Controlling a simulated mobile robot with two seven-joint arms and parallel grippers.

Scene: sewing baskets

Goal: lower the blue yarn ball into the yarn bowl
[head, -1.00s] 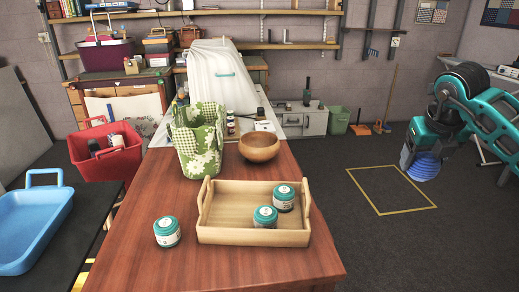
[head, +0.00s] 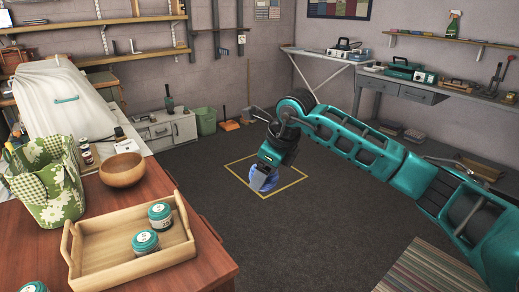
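The yarn bowl (head: 122,171) is a round brown wooden bowl on the wooden table, behind the tray. My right gripper (head: 264,178) points down, shut on the blue yarn ball (head: 259,186). The gripper partly covers the ball. The ball hangs in the air to the right of the table, seen against the yellow floor square, apart from the bowl. My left gripper is not in view.
A wooden tray (head: 108,273) with two teal-lidded jars (head: 145,242) stands on the table (head: 211,263) in front of the bowl. A green floral basket (head: 52,207) stands left of the bowl. Open floor lies between table and ball.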

